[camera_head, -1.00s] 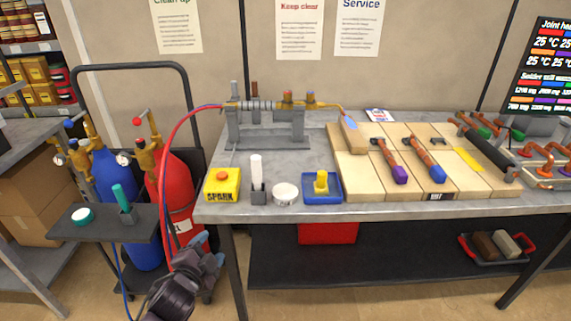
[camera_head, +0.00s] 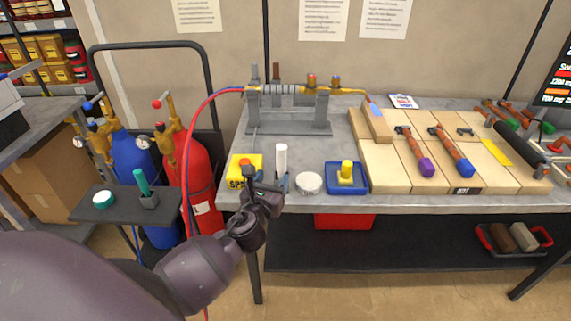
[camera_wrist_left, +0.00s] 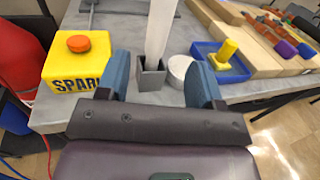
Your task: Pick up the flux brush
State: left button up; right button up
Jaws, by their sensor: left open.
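A white upright stick (camera_head: 281,158), which looks like the flux brush, stands in a small grey holder (camera_head: 283,184) near the table's front edge. In the wrist view the stick (camera_wrist_left: 159,28) rises from the holder (camera_wrist_left: 150,79), between and beyond the fingers. My left gripper (camera_head: 268,190) is open and empty just in front of the holder, and its two blue fingers (camera_wrist_left: 161,80) show apart in the wrist view. The stick's lower end is hidden in the holder. A white round pot (camera_head: 309,183) stands right of the holder. My right gripper is not in view.
A yellow spark box (camera_head: 244,168) stands close left of the holder. A blue tray (camera_head: 333,185) with a yellow piece lies right of the pot. A red cylinder (camera_head: 198,165) and its hose are left of the table. A teal stick (camera_head: 141,180) stands on a side shelf.

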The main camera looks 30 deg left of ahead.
aim_at(280, 162)
pick_arm(q)
jog(key=x, duration=0.4)
jog(key=shift+w, duration=0.15)
jog(key=shift+x, duration=1.15)
jog(key=x, duration=0.3)
jog(key=shift+w+a, duration=0.3)
jog(key=shift+w, duration=0.25)
jog(key=shift+c, duration=0.7)
jog(key=c, duration=0.9)
